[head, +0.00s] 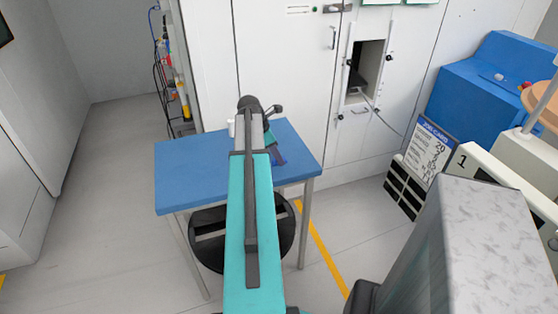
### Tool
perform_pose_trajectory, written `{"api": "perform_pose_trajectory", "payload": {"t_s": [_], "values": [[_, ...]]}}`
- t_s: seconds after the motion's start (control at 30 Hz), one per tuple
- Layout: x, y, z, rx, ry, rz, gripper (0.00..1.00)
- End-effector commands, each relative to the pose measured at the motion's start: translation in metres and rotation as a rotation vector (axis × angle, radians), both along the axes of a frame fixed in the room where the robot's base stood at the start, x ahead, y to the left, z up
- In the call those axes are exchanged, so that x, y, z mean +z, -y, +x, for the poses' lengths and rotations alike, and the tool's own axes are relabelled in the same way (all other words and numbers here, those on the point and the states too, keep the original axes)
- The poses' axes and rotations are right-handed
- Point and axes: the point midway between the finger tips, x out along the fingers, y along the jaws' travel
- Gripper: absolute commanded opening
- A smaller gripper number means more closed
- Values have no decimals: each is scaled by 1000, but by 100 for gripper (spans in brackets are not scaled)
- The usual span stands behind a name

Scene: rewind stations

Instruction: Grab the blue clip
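My teal and grey arm reaches forward over a blue-topped table (190,180). Its dark wrist end (258,104) is above the table's far edge, and I cannot make out the fingers there. A small dark blue piece (279,159) lies on the table just right of my arm, partly hidden by it. It may be the blue clip, but it is too small to be sure. A teal piece (270,138) shows just beyond it. My arm hides the middle of the tabletop.
A small white cylinder (231,128) stands at the table's back edge. White cabinets (285,75) rise behind, with an open hatch (364,70). The floor at left is clear.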

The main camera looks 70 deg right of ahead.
Motion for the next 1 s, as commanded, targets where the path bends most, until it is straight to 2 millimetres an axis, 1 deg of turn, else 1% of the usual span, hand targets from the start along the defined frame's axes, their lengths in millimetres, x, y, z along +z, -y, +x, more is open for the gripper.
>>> {"api": "perform_pose_trajectory", "payload": {"t_s": [0.17, 0.2, 0.27, 0.4, 0.77, 1.0], "values": [[0, 0, 0, 0, 0, 0, 36], [0, 0, 0, 1, 0, 0, 34], [0, 0, 0, 1, 0, 0, 24], [0, 0, 1, 1, 0, 0, 0], [1, 0, 1, 1, 0, 0, 0], [9, 0, 1, 1, 0, 0, 0]]}}
